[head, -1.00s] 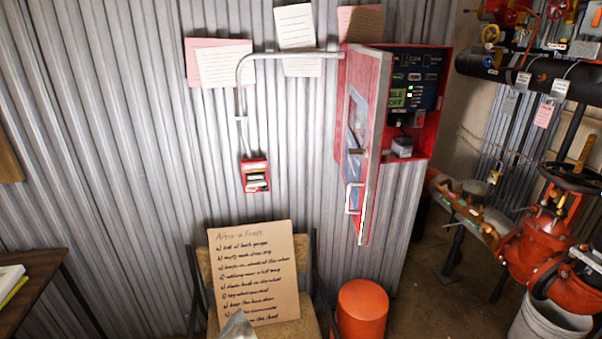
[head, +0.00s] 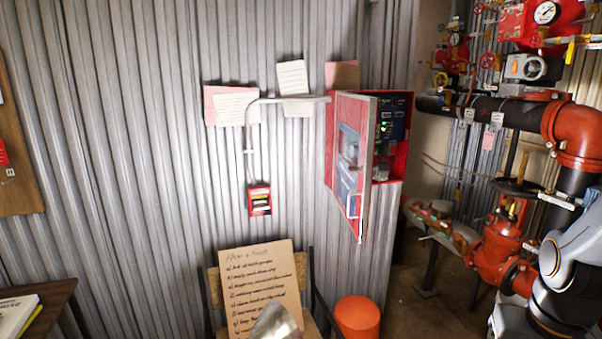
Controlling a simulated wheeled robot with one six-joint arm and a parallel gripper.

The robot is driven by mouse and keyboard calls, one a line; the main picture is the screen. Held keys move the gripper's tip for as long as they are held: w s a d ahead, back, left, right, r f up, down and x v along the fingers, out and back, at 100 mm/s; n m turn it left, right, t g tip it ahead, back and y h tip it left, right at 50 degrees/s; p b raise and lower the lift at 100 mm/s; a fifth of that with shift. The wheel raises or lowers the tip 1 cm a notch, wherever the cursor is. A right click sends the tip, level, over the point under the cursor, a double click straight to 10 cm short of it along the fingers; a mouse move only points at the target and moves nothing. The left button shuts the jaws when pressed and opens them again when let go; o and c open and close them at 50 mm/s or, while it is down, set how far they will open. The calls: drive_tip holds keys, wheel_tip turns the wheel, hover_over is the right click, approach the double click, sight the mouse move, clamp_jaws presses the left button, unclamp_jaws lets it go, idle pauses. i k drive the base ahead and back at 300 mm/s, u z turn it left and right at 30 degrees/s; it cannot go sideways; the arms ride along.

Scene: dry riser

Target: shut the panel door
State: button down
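The red panel door (head: 351,160) stands open on the corrugated wall, hinged at the left of its red cabinet (head: 397,160) and swung out toward me. It has a window, and a pale handle (head: 355,205) shows low on its free edge. Behind the door's edge, part of the dark control panel (head: 389,125) with a green light shows; the rest is hidden. Links of my arm show at the lower right, apart from the door. My gripper is not in view.
A chair with a handwritten cardboard sign (head: 262,285) and an orange stool (head: 358,318) stand below the door. Red valves and pipes (head: 500,250) fill the right side. A grey metal object (head: 275,324) is cut off at the bottom. A dark table (head: 45,300) is at the left.

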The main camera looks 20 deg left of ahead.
sight(356, 114)
drive_tip(key=u, duration=0.8)
drive_tip(key=i, duration=0.5)
drive_tip(key=z, duration=0.9)
drive_tip(key=k, duration=0.5)
drive_tip(key=u, duration=0.75)
